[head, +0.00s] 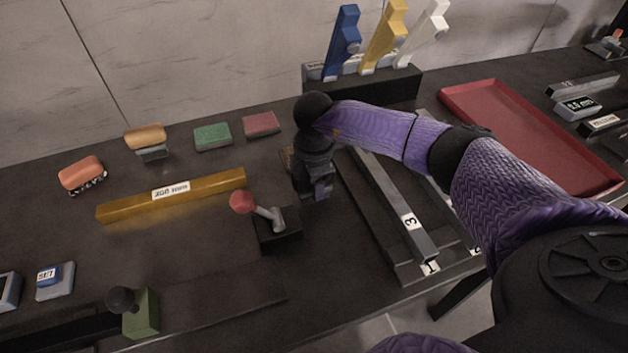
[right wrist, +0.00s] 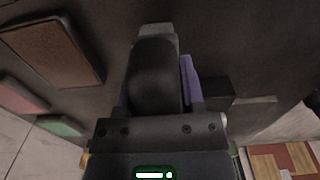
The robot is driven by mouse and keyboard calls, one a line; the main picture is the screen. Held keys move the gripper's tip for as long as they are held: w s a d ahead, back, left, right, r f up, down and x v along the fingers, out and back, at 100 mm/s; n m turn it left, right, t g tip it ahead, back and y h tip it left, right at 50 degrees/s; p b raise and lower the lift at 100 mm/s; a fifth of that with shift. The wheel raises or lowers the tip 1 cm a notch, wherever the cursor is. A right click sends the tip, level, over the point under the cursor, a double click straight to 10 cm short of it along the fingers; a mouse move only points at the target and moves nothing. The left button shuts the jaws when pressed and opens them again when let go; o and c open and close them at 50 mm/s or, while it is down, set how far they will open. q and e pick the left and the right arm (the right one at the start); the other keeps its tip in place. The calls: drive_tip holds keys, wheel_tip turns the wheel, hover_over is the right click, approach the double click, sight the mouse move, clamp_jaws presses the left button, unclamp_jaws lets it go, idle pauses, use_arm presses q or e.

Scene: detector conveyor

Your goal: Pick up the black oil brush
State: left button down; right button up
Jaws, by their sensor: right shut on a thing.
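My right gripper (head: 318,188) points down over the middle of the dark bench, between the red-knobbed lever and the numbered bars. In the right wrist view, the gripper (right wrist: 157,88) has its purple fingers on both sides of a black, rounded thing with a grey end, which looks like the black oil brush (right wrist: 155,65). The gripper is shut on it. In the head view the brush is mostly hidden by the gripper and wrist, and I cannot tell whether it touches the bench. My left gripper is not in view.
A red-knobbed lever (head: 265,212) stands close to the gripper's left. Numbered bars (head: 395,205) lie to its right, with a red tray (head: 530,140) beyond. Green (head: 212,137) and red (head: 261,124) blocks, an orange-topped brush (head: 82,173) and a yellow bar (head: 170,195) lie left.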

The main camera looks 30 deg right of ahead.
drive_tip(key=shift+c, duration=1.2)
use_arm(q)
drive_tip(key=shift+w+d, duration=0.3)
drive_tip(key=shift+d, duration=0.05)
use_arm(e)
clamp_jaws()
